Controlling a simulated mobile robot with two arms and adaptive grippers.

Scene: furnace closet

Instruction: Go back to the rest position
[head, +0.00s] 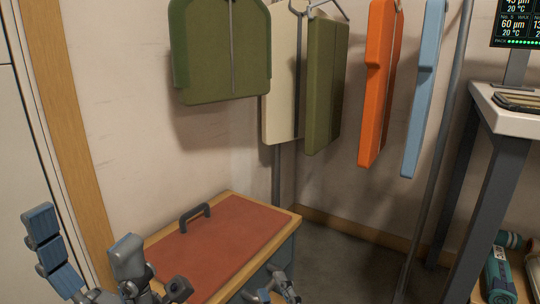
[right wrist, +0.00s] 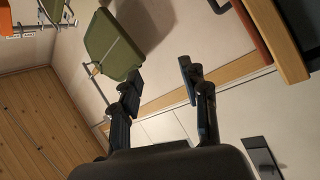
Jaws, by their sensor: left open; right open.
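My left gripper (head: 84,236) is at the lower left of the head view, with its blue-grey fingers spread apart and nothing between them. It appears in front of the left side of the red-topped chest. My right gripper (head: 274,290) shows small at the bottom edge of the head view, in front of the chest's front right side. In the right wrist view my right gripper (right wrist: 160,75) has its two dark fingers apart and empty. The lower part of both arms is cut off by the frame.
A chest with a red lid (head: 235,235) and dark handle (head: 195,217) stands against the wall. Green (head: 220,55), orange (head: 378,80) and blue (head: 424,90) garments hang above. A white-topped stand (head: 508,118) is at right. Bare floor (head: 345,265) lies between chest and stand.

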